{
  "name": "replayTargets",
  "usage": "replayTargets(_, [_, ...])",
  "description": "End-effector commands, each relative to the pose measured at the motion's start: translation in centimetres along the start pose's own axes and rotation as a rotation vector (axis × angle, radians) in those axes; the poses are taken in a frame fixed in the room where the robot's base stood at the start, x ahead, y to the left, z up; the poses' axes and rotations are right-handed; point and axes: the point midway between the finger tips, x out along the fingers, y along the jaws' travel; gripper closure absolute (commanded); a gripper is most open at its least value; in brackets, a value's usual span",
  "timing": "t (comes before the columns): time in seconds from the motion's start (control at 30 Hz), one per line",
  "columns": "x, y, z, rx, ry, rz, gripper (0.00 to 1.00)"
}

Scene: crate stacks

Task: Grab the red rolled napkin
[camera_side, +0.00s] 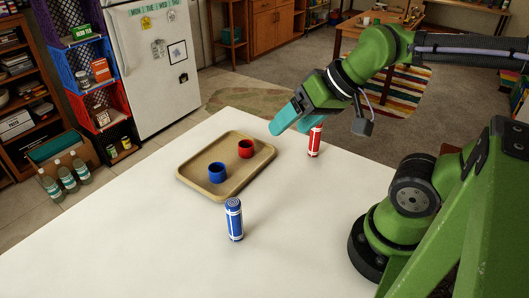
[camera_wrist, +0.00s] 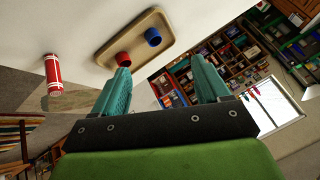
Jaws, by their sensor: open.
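The red rolled napkin (camera_side: 314,141) stands upright on the white table near its far right edge in the side view. It has white bands, and it also shows at the left of the wrist view (camera_wrist: 53,75). My gripper (camera_side: 288,120) is open and empty. In the side view its teal fingers are up and to the left of the napkin and partly overlap its top in the picture. In the wrist view the two fingers (camera_wrist: 163,80) are spread apart, and the napkin lies left of both, outside the gap.
A tan tray (camera_side: 205,154) holds a red ring (camera_side: 246,149) and a blue ring (camera_side: 217,173). A blue rolled napkin (camera_side: 234,220) stands upright at the front of the table (camera_side: 130,245). The table's left part is clear. Stacked crates (camera_side: 90,65) stand beyond the table.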

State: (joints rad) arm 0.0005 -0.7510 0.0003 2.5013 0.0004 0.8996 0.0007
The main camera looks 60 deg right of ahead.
Motion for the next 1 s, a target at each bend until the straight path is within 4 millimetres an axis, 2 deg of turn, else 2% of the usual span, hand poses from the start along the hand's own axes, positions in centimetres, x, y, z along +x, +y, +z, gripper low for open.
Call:
replayTargets(0.47, [0.0, 0.0, 0.0, -0.001, 0.0, 0.0, 0.25])
replayTargets(0.57, [0.0, 0.0, 0.0, -0.001, 0.0, 0.0, 0.37])
replayTargets(0.83, [0.0, 0.1, -0.1, 0.002, 0.001, 0.002, 0.37])
replayTargets(0.93, [0.5, 1.3, -0.5, 0.049, -0.006, 0.035, 0.37])
replayTargets(1.0, [1.0, 3.4, -1.7, 0.137, -0.015, 0.081, 0.37])
